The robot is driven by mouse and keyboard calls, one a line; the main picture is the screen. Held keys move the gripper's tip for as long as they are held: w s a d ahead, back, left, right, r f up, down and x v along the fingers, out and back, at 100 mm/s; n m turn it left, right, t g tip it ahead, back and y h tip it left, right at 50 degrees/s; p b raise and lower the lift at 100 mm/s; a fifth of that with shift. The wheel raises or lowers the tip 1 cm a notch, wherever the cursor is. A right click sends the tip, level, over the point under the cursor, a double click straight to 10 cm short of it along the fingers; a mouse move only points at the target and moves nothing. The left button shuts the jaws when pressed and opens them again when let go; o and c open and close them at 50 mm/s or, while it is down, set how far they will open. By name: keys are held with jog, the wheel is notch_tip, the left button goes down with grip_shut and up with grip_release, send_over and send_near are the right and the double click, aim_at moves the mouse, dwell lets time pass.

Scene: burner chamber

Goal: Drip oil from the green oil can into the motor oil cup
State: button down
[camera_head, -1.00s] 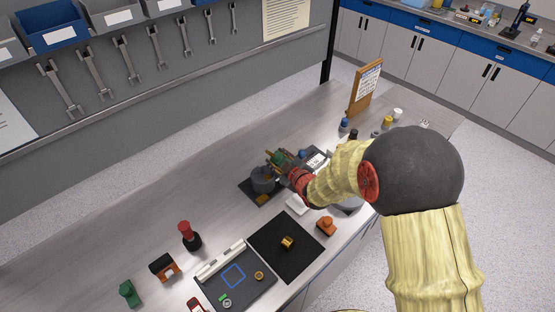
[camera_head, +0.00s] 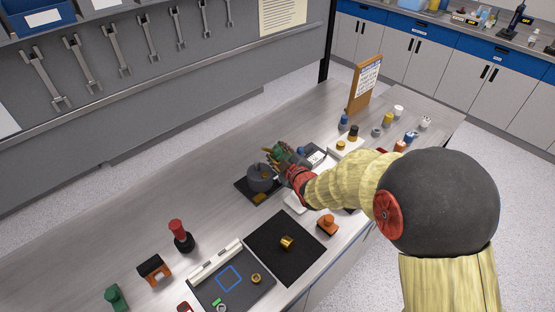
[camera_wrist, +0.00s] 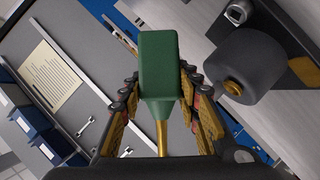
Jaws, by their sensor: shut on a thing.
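The green oil can (camera_wrist: 158,65) is in my gripper (camera_wrist: 160,95), its brass spout (camera_wrist: 160,135) pointing toward the bottom of the wrist view. Only a little of the green can (camera_head: 279,152) shows in the head view. My gripper (camera_head: 284,162) is shut on the can, just above and right of the dark grey motor (camera_head: 261,179). In the wrist view the motor (camera_wrist: 262,70) lies right of the can, with a gap between them in the picture. A small brass fitting, perhaps the oil cup (camera_wrist: 233,87), shows on the motor. No oil drop is visible.
The motor stands on a black pad with a brass block (camera_head: 259,197). A black mat (camera_head: 268,258), an orange item (camera_head: 327,224) and a dark tray (camera_head: 248,292) lie nearer. A wooden sign board (camera_head: 357,92) and several small bottles stand behind right. Bench left of the motor is clear.

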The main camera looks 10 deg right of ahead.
jog(key=shift+w+d+f+n+t+b, duration=0.1)
jog(key=shift+w+d+n+t+b, duration=0.4)
jog(key=shift+b, duration=1.35)
jog(key=n+b, duration=0.1)
jog(key=b, duration=0.2)
jog(key=n+t+h+b, duration=0.1)
jog(key=b, duration=0.3)
jog(key=shift+w+d+b, duration=0.15)
jog(key=shift+d+b, duration=0.15)
jog(key=shift+d, duration=0.1)
jog(key=shift+n+t+b, duration=0.3)
jog(key=shift+n+b, duration=0.1)
jog(key=shift+b, duration=0.3)
jog(key=shift+d+n+b, duration=0.1)
jog(key=shift+n+b, duration=0.2)
jog(key=shift+b, duration=0.45)
jog(key=shift+w+n+t+h+b, duration=0.1)
jog(key=shift+n+t+h+b, duration=0.25)
jog(key=shift+b, duration=0.25)
jog(key=shift+d+r+n+t, duration=0.2)
jog(key=shift+n+t, duration=0.35)
jog(key=shift+n, duration=0.4)
jog(key=shift+r, duration=0.1)
jog(key=shift+a+r+n+t, duration=0.15)
jog(key=shift+r+n+t, duration=0.35)
jog(key=shift+r+n, duration=0.5)
